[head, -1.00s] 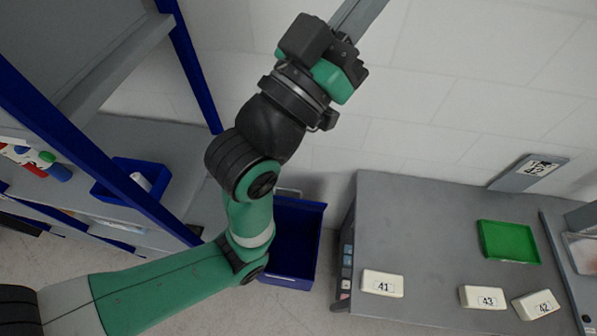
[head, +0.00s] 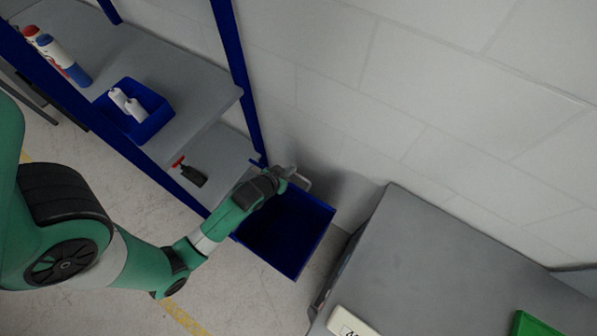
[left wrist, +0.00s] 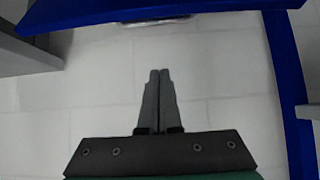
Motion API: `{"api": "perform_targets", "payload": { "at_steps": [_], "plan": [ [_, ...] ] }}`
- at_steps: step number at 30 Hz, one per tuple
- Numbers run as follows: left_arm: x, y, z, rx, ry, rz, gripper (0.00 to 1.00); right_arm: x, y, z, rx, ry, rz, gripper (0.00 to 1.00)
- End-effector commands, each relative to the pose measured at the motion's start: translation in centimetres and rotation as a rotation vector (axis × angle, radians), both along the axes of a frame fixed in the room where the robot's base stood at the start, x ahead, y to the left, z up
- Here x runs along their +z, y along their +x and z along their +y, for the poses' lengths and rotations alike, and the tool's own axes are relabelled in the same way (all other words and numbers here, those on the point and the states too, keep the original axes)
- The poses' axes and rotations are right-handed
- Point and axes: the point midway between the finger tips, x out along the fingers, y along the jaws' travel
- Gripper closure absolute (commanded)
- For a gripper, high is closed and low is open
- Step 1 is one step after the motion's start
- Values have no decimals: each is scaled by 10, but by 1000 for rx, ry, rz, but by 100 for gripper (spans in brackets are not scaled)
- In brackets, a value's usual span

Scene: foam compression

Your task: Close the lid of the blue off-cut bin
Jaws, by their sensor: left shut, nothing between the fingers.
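The blue off-cut bin (head: 292,238) stands open on the floor at the middle of the head view, its inside dark. A grey bar like a handle (head: 303,183) shows at its back edge by the wall. My left gripper (head: 286,173) is at the bin's back left corner, close to this bar; whether they touch I cannot tell. In the left wrist view its shut, empty fingers (left wrist: 160,74) point at the wall, below a blue edge (left wrist: 225,10) with a grey strip. That edge may be the lid; I cannot tell. My right gripper is not in view.
A shelf unit with blue posts (head: 238,75) stands left of the bin, holding a small blue tray (head: 158,122) and bottles (head: 62,58). A grey cabinet (head: 430,270) stands right of the bin. The white wall (head: 400,90) is close behind.

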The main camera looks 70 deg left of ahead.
Motion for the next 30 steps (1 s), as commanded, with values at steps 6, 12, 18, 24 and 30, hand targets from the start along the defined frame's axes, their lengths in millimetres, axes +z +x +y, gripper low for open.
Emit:
{"api": "perform_targets", "payload": {
  "at_steps": [6,12,18,24,30],
  "plan": [
    [-21,20,14,0,1,-2,100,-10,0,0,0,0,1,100],
    [-50,48,34,0,1,-2,100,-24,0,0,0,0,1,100],
    [-71,49,34,-3,-2,3,100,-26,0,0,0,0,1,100],
    [-81,35,24,-1,1,-1,100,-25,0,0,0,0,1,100],
    [-82,34,23,-2,0,-2,100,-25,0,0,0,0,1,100]
  ]
}}
